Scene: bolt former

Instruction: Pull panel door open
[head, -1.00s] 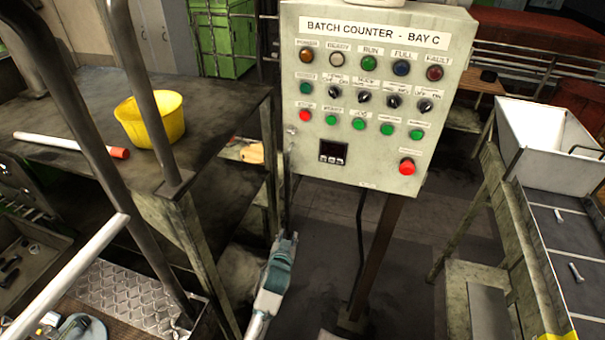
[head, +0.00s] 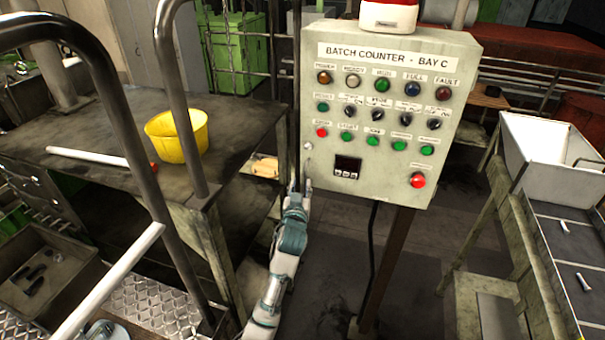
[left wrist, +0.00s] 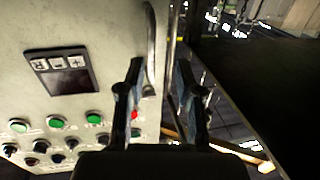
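The grey panel (head: 385,190) labelled "BATCH COUNTER - BAY C" stands upright on a post, its front covered with buttons and knobs. Its door looks shut. My left gripper (head: 299,185) is at the panel's lower left edge, fingers pointing up. In the left wrist view the gripper (left wrist: 160,65) is open, its two fingers apart. A curved metal handle (left wrist: 151,45) on the panel's edge shows between the fingertips, nearer the left finger. I cannot tell whether they touch. The panel face (left wrist: 100,25) fills the left of that view. My right gripper is not in view.
A dark workbench (head: 100,130) with a yellow bucket (head: 178,137) stands left of the panel, close to my left arm. A conveyor (head: 565,235) with a white hopper (head: 548,150) is at the right. Dark metal rails cross the left foreground. Floor shows below the panel.

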